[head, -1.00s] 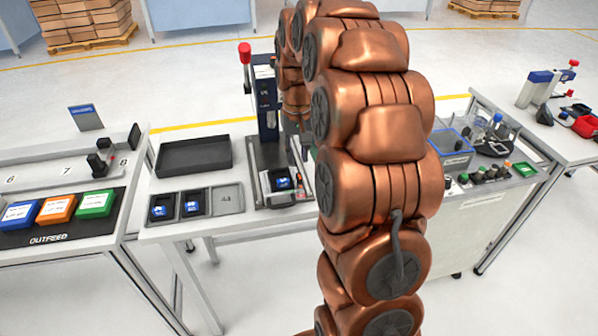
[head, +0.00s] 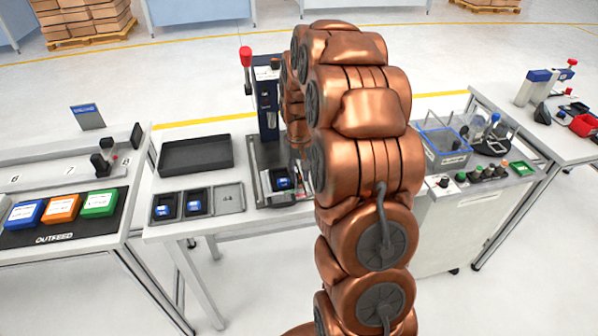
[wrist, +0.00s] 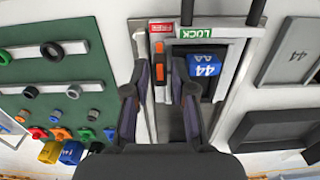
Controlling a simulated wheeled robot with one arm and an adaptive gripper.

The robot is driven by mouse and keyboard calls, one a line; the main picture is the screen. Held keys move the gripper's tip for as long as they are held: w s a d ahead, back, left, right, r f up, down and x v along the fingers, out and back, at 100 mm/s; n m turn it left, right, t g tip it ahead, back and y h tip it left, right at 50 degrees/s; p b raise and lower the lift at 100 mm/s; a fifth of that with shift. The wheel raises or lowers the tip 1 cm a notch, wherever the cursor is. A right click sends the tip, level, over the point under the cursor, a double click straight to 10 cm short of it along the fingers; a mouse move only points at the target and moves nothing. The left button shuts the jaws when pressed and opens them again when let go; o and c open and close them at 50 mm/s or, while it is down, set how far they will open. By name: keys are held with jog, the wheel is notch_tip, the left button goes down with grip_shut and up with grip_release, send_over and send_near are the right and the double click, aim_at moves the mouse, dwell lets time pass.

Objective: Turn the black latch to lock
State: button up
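In the wrist view my gripper (wrist: 160,68) points at the clamp fixture with its two fingers apart. Between the fingertips is a narrow upright piece, black at its ends with an orange strip (wrist: 159,62), which looks like the latch. I see no clear contact with it. A green LOCK label (wrist: 195,33) is above and right of it, and a red label (wrist: 161,27) is just above it. A blue block marked 44 (wrist: 203,65) sits in the fixture, right of the right finger. In the head view my arm hides the gripper and latch; the block (head: 282,182) shows.
A green board with knobs and rings (wrist: 55,75) lies left of the gripper. Grey trays (wrist: 290,50) lie to the right. In the head view a blue press with a red-knobbed lever (head: 246,57) stands behind the fixture. An empty dark tray (head: 196,155) is left of it.

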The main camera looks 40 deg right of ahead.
grip_shut()
jog(key=shift+f+b, duration=0.1)
jog(key=shift+b, duration=0.25)
jog(key=m+b, duration=0.2)
jog(key=b, duration=0.1)
jog(key=shift+f+m, duration=0.15)
jog(key=shift+m, duration=0.25)
jog(key=m+b, duration=0.3)
jog(key=m, duration=0.1)
jog(key=shift+m, duration=0.3)
jog(key=m+b, duration=0.1)
jog(key=m, duration=0.4)
jog(key=shift+r+b, duration=0.2)
jog(key=shift+b, duration=0.2)
jog(key=shift+m, duration=2.8)
